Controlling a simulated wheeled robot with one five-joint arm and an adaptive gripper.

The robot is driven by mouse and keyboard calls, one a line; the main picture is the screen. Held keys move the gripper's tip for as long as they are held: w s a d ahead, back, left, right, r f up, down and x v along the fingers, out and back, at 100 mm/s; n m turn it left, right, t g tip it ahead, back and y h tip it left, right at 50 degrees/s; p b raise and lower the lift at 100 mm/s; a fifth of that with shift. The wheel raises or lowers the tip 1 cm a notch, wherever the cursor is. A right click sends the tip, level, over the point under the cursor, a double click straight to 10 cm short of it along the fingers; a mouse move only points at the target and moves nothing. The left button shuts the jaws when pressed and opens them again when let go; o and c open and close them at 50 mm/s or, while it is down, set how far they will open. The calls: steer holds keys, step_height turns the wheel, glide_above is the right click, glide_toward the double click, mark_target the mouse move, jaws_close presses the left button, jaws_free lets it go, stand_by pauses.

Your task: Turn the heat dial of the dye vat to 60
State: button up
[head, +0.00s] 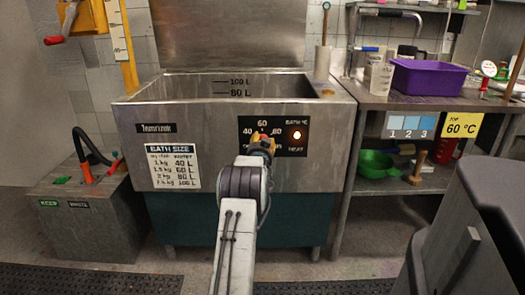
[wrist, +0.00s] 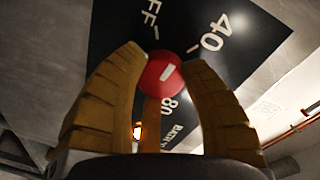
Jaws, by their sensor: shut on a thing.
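The dye vat (head: 150,118) is a grey metal tank with a black dial panel (head: 246,124) on its front. The panel carries 40, 60 and 80 marks and a lit orange lamp (head: 297,135). In the wrist view, the red heat dial (wrist: 160,82) sits between the yellow fingers of my gripper (wrist: 166,80), which is shut on it. A short white mark on the dial slants up toward the 40 tick. OFF, 40 and 80 show around it; the 60 is hidden in this view. In the head view, my gripper (head: 263,144) covers most of the dial.
A bath-size chart (head: 172,166) is on the vat front. A grey box (head: 85,220) stands left. A shelf on the right holds a purple tub (head: 428,78), a green colander (head: 376,164) and a yellow 60 °C note (head: 461,125). Dark mats lie on the floor in front.

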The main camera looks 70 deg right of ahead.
steer(key=shift+w+a+m+b, duration=0.1)
steer(key=shift+w+m+b, duration=0.2)
steer(key=shift+b, duration=0.45)
steer(key=o, duration=1)
steer(key=shift+f, duration=0.1)
steer(key=shift+o, duration=1.1)
steer(key=shift+s, duration=0.1)
steer(key=v, duration=1.1)
steer(key=shift+a, duration=0.4)
steer(key=shift+s, duration=0.15)
